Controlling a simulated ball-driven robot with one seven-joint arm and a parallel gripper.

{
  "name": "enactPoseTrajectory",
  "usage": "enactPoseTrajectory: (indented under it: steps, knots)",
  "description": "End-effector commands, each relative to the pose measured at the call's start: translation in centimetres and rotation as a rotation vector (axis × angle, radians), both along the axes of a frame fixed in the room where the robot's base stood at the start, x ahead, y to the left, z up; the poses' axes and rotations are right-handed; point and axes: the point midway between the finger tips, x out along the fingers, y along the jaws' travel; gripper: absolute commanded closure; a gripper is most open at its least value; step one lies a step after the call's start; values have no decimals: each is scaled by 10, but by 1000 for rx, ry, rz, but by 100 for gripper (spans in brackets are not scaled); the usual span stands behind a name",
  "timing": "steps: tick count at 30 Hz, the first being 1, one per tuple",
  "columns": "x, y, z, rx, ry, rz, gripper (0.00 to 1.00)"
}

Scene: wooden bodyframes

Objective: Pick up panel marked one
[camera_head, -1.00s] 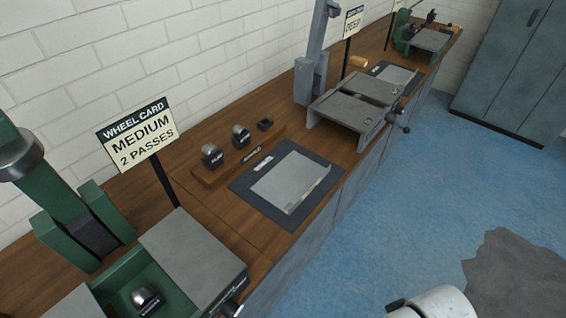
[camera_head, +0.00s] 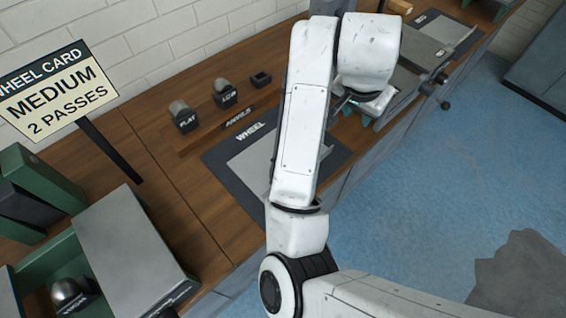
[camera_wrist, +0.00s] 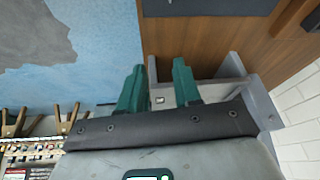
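A flat grey panel (camera_head: 252,160) lies on a dark mat (camera_head: 222,172) lettered WHEEL on the wooden bench. My white arm covers much of its right part in the head view. No number one can be read on it. My gripper (camera_wrist: 158,86) shows in the wrist view with its two green fingers apart and nothing held between them. It is over or beside a grey bench-top machine (camera_head: 428,55), beyond the panel. A grey surface with a small white mark shows between the fingers; I cannot tell how far below it is.
Anvils (camera_head: 183,117) in a wooden rack stand behind the mat. A green machine with a grey plate (camera_head: 130,245) and a sign (camera_head: 58,90) reading MEDIUM 2 PASSES are at the left. Blue floor (camera_head: 440,190) at the right is open, with a grey patch.

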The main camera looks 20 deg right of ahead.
Motion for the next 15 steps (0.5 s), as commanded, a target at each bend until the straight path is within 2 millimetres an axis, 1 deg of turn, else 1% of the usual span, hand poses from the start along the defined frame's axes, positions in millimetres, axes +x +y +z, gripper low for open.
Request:
enactPoseTrajectory:
  steps: [1,3,6,9,12,15]
  knots:
    - [5,22,-4,59,5,-30,67]
    - [6,46,-7,126,30,-77,67]
    - [5,80,-11,213,75,-125,67]
    - [1,107,-13,276,121,-153,67]
    - [-2,126,-15,313,157,-169,67]
    - [-4,135,-17,332,176,-176,67]
